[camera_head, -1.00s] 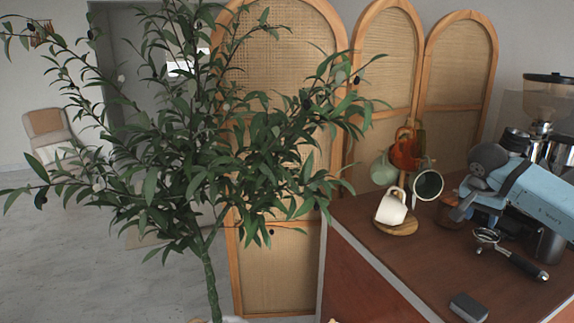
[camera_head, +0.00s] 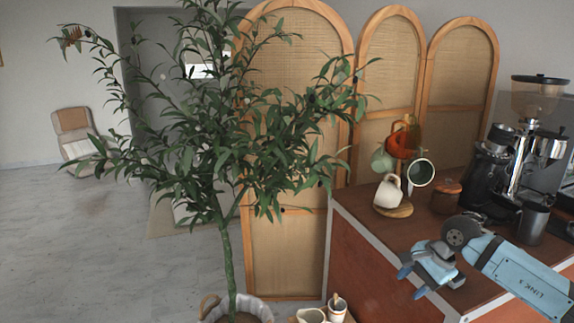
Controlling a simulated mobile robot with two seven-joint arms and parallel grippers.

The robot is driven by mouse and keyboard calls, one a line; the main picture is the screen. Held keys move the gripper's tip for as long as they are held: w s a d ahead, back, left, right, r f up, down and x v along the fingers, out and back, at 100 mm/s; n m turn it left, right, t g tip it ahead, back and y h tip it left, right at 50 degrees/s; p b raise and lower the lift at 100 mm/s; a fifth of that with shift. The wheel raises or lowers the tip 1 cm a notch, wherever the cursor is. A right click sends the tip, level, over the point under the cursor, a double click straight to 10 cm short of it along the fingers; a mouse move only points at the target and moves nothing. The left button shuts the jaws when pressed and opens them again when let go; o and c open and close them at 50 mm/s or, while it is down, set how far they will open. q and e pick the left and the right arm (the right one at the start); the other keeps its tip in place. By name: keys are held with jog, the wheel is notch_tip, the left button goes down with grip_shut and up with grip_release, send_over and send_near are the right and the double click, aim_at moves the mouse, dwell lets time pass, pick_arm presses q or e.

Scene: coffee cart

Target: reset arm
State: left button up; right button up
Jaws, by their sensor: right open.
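My right arm (camera_head: 520,283), light blue and grey, comes in from the right edge over the front of the cart. My right gripper (camera_head: 411,283) has blue fingertips that point to the lower left, near the cart's front edge. It is open, with nothing seen between the fingers. My left gripper is not in view.
The brown cart top (camera_head: 437,222) holds a mug tree with a white mug (camera_head: 388,191) and other mugs, a brown jar (camera_head: 446,197), a grinder (camera_head: 535,120) and a dark steel cup (camera_head: 533,223). A potted tree (camera_head: 229,260) stands left, before arched screens (camera_head: 292,240).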

jog(key=s+a+f+m+t+y, duration=0.1)
jog(key=s+a+m+y, duration=0.35)
jog(key=a, duration=0.25)
jog(key=s+a+m+t+y, duration=0.2)
jog(key=s+a+m+y, duration=0.15)
jog(key=a+m, duration=0.3)
jog(key=s+a+f+m+t+y, duration=0.1)
jog(key=s+a+m+y, duration=0.2)
jog(key=a+m+y, duration=0.3)
jog(key=s+d+f+n+t+h, duration=0.3)
jog(key=s+f+n+h, duration=0.55)
jog(key=n, duration=0.85)
jog(key=s+d+f+n+t+h, duration=0.2)
jog(key=s+f+n+h, duration=0.65)
jog(key=n, duration=0.75)
pick_arm(q)
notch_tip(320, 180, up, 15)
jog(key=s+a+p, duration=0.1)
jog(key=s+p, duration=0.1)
jog(key=p, duration=1.8)
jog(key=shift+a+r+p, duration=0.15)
jog(key=shift+p, duration=0.25)
pick_arm(e)
notch_tip(320, 180, up, 14)
jog(key=s+d+y, duration=0.1)
jog(key=s, duration=0.1)
jog(key=shift+s+d+f+y, duration=0.2)
jog(key=shift+s+f+y, duration=0.05)
jog(key=shift+s+y, duration=0.05)
